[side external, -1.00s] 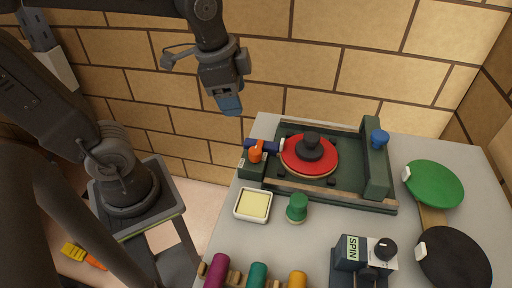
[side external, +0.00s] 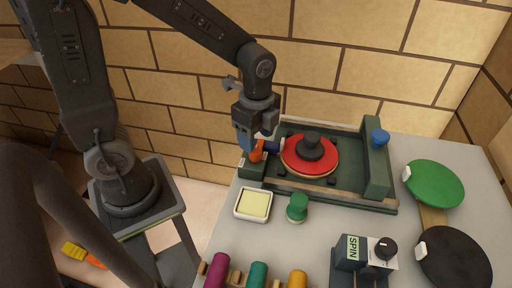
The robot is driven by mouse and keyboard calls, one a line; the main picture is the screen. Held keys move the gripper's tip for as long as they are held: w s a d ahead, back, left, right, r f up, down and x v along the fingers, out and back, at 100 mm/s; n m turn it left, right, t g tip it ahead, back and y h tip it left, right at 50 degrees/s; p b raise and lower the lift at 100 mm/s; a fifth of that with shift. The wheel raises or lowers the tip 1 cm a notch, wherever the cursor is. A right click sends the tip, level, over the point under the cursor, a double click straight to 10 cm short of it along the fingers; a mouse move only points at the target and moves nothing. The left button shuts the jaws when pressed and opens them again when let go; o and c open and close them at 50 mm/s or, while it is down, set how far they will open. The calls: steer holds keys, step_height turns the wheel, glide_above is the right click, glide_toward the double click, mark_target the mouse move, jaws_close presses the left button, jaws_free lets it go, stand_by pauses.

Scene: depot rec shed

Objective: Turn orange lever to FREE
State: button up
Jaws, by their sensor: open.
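The orange lever (side external: 257,152) sits on a dark green block at the left corner of the green frame (side external: 330,192). The gripper is open. Its fingers partly cover the lever, and the FREE marking cannot be read in this view.
A red disc (side external: 327,166) with a black knob sits in the frame. Nearby are a yellow pad in a white tray (side external: 240,217), a green knob (side external: 297,208), a SPIN box (side external: 347,252), and green (side external: 436,183) and black (side external: 455,257) paddles. A brick wall stands behind.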

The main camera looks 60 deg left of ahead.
mark_target(256, 149)
steer(key=shift+f, duration=2.15)
steer(key=c, duration=0.9)
